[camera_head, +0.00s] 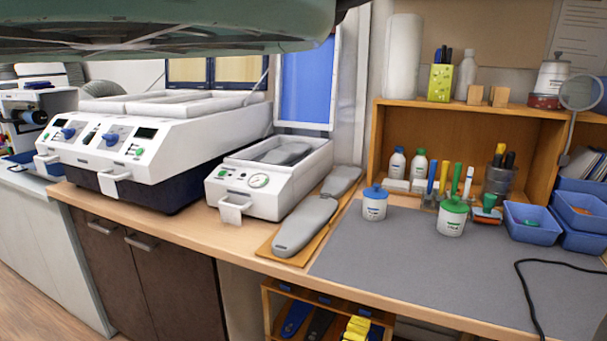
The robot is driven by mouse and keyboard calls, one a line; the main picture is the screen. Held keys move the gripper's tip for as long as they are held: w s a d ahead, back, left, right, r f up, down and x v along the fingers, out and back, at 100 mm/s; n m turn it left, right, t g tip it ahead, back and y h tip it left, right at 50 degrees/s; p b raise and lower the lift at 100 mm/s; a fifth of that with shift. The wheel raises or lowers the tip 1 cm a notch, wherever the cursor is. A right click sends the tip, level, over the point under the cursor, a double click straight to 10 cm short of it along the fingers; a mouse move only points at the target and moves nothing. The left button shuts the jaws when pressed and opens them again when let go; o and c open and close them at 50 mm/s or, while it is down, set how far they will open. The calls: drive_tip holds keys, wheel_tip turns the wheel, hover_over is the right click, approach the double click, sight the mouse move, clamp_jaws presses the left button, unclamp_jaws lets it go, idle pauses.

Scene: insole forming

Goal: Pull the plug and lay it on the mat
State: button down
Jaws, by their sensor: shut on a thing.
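The grey mat (395,248) lies on the wooden bench top at the right. A black cable (527,290) curves over its right part and runs out of the picture at the right and bottom edges. No plug shows on the visible part of the cable or on the mat. No socket can be made out. My gripper is not in view, so what it holds is hidden.
A blue-lidded jar (375,206) and a green-lidded jar (452,218) stand on the mat's back part. Blue bins (532,224) stand at the right. Grey insole forms (305,225) and a white press (262,182) are left of the mat. The mat's front middle is clear.

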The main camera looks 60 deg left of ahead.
wheel_tip(320, 180, up, 13)
drive_tip(key=p, duration=1)
idle(0.4)
drive_tip(key=shift+w+d+f+b, duration=0.1)
drive_tip(key=shift+w+d+b, duration=0.2)
drive_tip(key=shift+w+b, duration=2.2)
drive_tip(key=shift+w+d+b, duration=0.35)
drive_tip(key=shift+w+b, duration=0.55)
drive_tip(key=shift+w, duration=3.1)
drive_tip(key=shift+w+d+f+b, duration=0.1)
drive_tip(key=shift+w+d+b, duration=0.2)
drive_tip(key=shift+w+b, duration=2.2)
drive_tip(key=shift+w+d+r+b, duration=0.1)
drive_tip(key=shift+w+b, duration=0.1)
drive_tip(key=shift+w, duration=1.3)
drive_tip(key=shift+w+d+r+b, duration=0.1)
drive_tip(key=shift+w+b, duration=0.05)
drive_tip(key=shift+w, duration=1.3)
drive_tip(key=shift+w+f+b, duration=0.15)
drive_tip(key=shift+w+b, duration=0.25)
drive_tip(key=shift+w, duration=0.5)
drive_tip(key=shift+w+d+b, duration=0.15)
drive_tip(key=shift+w+b, duration=0.25)
drive_tip(key=shift+w, duration=0.7)
drive_tip(key=shift+w+d+b, duration=0.1)
drive_tip(key=shift+w+b, duration=0.3)
drive_tip(key=shift+w, duration=0.65)
